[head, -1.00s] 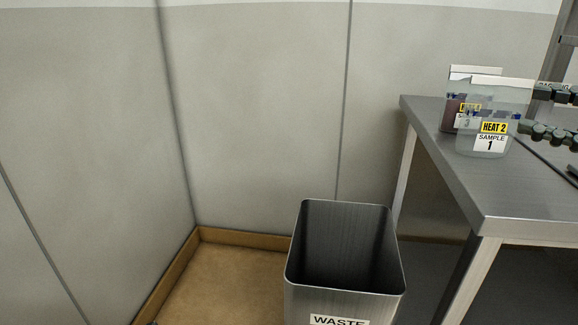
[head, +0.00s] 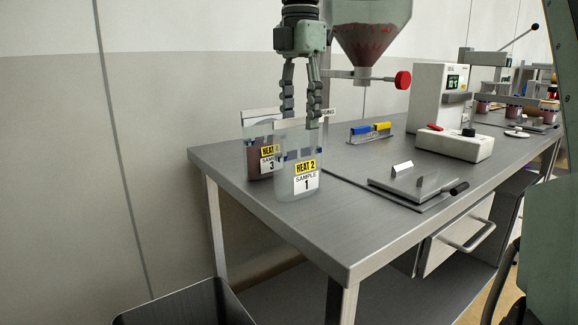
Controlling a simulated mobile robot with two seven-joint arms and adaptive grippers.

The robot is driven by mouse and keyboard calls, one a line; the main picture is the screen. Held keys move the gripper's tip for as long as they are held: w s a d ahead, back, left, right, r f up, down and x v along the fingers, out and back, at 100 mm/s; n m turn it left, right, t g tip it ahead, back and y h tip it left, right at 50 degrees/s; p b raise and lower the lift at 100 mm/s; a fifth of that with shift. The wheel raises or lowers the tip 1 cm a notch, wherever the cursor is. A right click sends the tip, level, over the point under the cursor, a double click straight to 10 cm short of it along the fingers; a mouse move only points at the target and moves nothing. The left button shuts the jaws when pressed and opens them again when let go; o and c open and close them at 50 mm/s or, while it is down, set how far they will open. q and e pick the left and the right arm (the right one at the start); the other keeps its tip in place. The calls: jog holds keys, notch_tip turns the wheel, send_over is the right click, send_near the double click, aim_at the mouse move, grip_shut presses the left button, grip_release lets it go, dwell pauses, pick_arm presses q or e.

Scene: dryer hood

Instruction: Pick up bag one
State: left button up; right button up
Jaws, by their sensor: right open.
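Bag one is a clear pouch (head: 297,178) with a yellow "HEAT 2" and white "SAMPLE 1" label. It stands upright near the left end of the steel table (head: 345,222). Another bag (head: 257,160), labelled "SAMPLE 3", with dark red contents, stands just behind it to the left, partly hidden. My right gripper (head: 301,115) is open and points down over the top of bag one, its fingers apart. I cannot tell whether either finger touches the bag. My left gripper is not in view.
A hopper (head: 369,38) with a red knob (head: 403,80) is behind to the right. A waste bin (head: 185,305) stands below left.

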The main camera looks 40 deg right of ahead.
aim_at(299, 142)
notch_tip(299, 142, down, 6)
jog(key=shift+w+d, duration=0.1)
jog(key=c, duration=1)
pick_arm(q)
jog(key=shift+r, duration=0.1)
pick_arm(e)
jog(key=shift+c, duration=0.2)
jog(key=shift+r, duration=0.1)
notch_tip(299, 142, up, 4)
jog(key=shift+f, duration=0.1)
pick_arm(q)
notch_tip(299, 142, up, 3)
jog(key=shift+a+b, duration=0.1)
jog(key=shift+b, duration=0.55)
pick_arm(e)
jog(key=s+a+r, duration=0.7)
jog(key=s, duration=0.2)
jog(key=shift+s, duration=0.25)
